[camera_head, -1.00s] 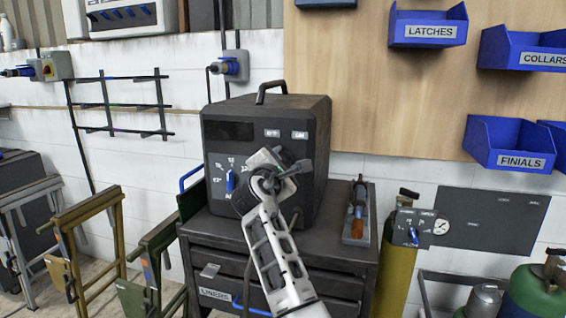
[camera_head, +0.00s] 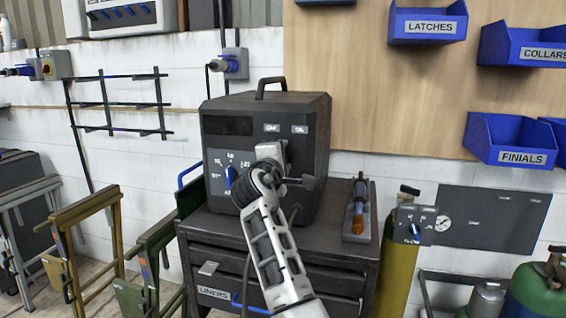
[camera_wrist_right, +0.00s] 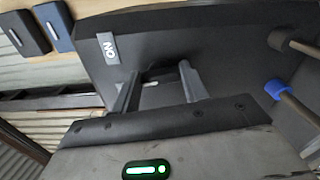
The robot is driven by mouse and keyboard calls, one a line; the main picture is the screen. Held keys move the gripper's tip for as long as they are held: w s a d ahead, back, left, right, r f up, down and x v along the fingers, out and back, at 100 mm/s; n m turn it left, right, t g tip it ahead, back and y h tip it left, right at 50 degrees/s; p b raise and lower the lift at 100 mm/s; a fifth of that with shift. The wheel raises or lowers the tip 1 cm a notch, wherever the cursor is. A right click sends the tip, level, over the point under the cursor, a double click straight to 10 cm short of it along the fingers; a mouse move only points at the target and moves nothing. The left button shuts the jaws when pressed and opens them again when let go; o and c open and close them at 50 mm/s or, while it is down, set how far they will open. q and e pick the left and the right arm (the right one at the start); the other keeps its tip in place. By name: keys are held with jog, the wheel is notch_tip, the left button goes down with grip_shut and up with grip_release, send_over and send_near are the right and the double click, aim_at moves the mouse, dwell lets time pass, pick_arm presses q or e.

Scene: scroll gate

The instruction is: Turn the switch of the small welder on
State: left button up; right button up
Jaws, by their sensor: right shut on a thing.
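The small welder (camera_head: 318,125) is a dark box with a top handle, standing on a dark drawer cabinet (camera_head: 335,252). Its front carries an OFF label (camera_head: 271,127), an ON label (camera_head: 300,129) and a blue dial (camera_head: 229,176) on a scale. My right gripper (camera_head: 284,158) is at the welder's front, just below these labels; its own body hides the switch in the head view. In the right wrist view its two fingers (camera_wrist_right: 158,80) are shut around the dark switch (camera_wrist_right: 158,70), mostly hidden between them. The ON label (camera_wrist_right: 112,48) shows beside the fingers. My left gripper is out of view.
A torch-like tool (camera_head: 358,205) lies on the cabinet right of the welder. A yellow gas cylinder (camera_head: 398,265) stands further right. Blue bins (camera_head: 510,140) hang on the wooden board. Green and yellow frames (camera_head: 95,250) stand at the left.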

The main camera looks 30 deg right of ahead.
pick_arm(q)
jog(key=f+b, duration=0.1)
jog(key=b, duration=0.1)
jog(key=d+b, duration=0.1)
jog(key=b, duration=0.2)
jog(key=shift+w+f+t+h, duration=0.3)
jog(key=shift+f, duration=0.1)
pick_arm(e)
jog(key=m, duration=0.9)
jog(key=shift+f, duration=0.3)
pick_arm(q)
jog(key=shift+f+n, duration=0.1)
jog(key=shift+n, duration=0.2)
pick_arm(e)
jog(key=shift+m, duration=0.3)
jog(key=o, duration=1)
jog(key=shift+a, duration=0.1)
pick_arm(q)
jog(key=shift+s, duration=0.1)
